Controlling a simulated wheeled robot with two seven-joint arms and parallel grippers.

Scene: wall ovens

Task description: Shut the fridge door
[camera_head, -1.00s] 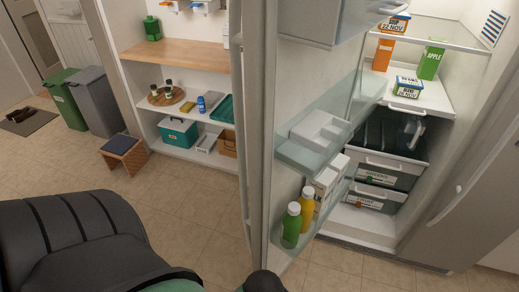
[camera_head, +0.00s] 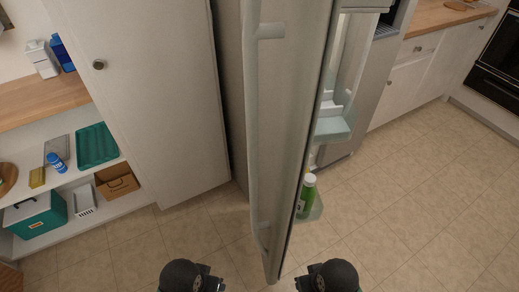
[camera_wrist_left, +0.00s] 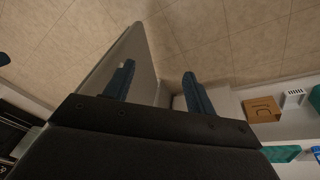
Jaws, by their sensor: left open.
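The grey fridge door (camera_head: 290,120) stands open and shows nearly edge-on in the head view. Its long vertical handle (camera_head: 254,130) is on the left face. A green bottle (camera_head: 307,195) sits in a clear door shelf (camera_head: 316,210) on the right side. My left gripper (camera_head: 208,278) is low, left of the door's lower edge. In the left wrist view my left gripper (camera_wrist_left: 158,68) is open and empty, with a pale panel, likely the door (camera_wrist_left: 138,52), beyond its fingers. My right gripper (camera_head: 310,280) is low, right of the door; its fingers are unclear.
A tall pale cabinet (camera_head: 150,100) stands left of the fridge door. Open shelves at far left hold a teal box (camera_head: 35,215), a green tray (camera_head: 96,145) and a brown box (camera_head: 116,181). Counters with an oven (camera_head: 495,70) are at the right. The tiled floor (camera_head: 430,200) at right is clear.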

